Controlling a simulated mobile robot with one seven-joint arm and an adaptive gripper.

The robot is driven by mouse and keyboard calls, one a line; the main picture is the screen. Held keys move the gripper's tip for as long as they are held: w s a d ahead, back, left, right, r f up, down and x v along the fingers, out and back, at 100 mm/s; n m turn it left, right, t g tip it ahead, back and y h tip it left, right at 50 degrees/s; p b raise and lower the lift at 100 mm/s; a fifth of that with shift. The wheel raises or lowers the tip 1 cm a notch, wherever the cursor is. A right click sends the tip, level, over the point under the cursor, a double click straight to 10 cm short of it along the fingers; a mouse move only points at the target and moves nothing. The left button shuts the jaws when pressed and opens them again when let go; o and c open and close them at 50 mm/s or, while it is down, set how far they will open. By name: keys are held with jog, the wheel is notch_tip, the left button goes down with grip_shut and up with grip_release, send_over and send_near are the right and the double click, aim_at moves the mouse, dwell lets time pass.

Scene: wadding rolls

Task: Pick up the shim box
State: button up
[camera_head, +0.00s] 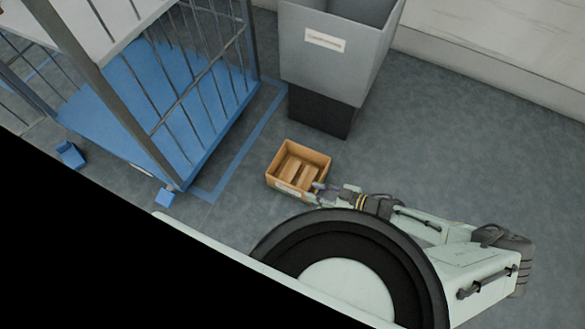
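The shim box (282,187) is a small open-topped tan box on the grey floor, near the middle of the view. A white label is on its near side, and several light wooden pieces lie inside. My gripper (321,190) is at the box's right near corner, with its fingertips overlapping that wall in the picture. Whether the fingers touch the wall or straddle it is too small to tell. My arm reaches in from the right, and its large round link covers the floor just in front of the box.
A grey bin (325,65) on a dark base stands behind the box. A barred cage cart with a blue deck (115,95) stands at the left, inside blue floor tape (240,150). Floor (450,140) to the right is clear up to the pale wall.

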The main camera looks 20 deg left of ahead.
jog(key=b+x, duration=0.1)
jog(key=x, duration=0.4)
jog(key=shift+a, duration=0.15)
jog(key=x, duration=0.3)
jog(key=b+x, duration=0.1)
jog(key=x, duration=0.1)
jog(key=shift+s+a+r, duration=0.1)
jog(key=shift+a+r, duration=0.1)
jog(key=shift+a, duration=0.15)
jog(key=shift+c, duration=0.5)
grip_shut()
